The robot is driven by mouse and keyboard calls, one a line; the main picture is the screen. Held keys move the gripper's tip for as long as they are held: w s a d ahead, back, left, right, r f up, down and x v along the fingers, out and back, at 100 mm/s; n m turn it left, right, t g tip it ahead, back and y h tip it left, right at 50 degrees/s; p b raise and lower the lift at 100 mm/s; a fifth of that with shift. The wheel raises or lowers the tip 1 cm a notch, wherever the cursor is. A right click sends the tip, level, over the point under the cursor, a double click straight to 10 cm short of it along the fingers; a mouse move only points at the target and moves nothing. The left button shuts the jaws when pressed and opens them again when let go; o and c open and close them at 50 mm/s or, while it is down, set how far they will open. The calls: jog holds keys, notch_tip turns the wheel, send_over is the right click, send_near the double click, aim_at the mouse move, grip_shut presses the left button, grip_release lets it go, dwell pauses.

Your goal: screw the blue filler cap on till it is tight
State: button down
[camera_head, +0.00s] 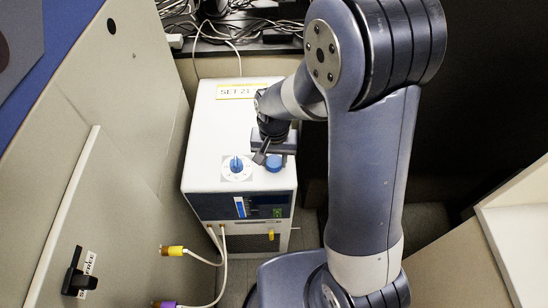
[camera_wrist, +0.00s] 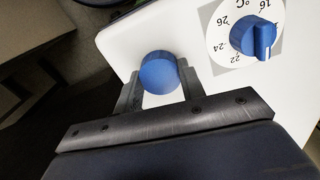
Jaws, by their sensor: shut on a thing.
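The blue filler cap (camera_head: 274,162) is at the right side of the white unit's top in the head view. In the wrist view the round blue cap (camera_wrist: 160,73) sits between the two fingers of my gripper (camera_wrist: 158,88). My gripper (camera_head: 267,158) is shut on the cap, one finger on each side. The cap is at the top of the white unit (camera_head: 215,130). Its threads and the filler opening under it are hidden, so I cannot tell how far down it sits.
A blue temperature knob (camera_head: 236,165) on a white dial stands left of the cap; it also shows in the wrist view (camera_wrist: 254,37). A label (camera_head: 237,91) lies at the unit's back. Cables (camera_head: 222,255) hang at the front. A beige cabinet (camera_head: 120,120) stands left.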

jog(key=m, duration=0.7)
jog(key=shift+m, duration=0.3)
jog(key=m, duration=0.7)
jog(key=shift+b, duration=0.3)
jog(key=shift+m, duration=1.2)
jog(key=shift+w, duration=0.1)
jog(key=m, duration=0.9)
jog(key=shift+r, duration=0.1)
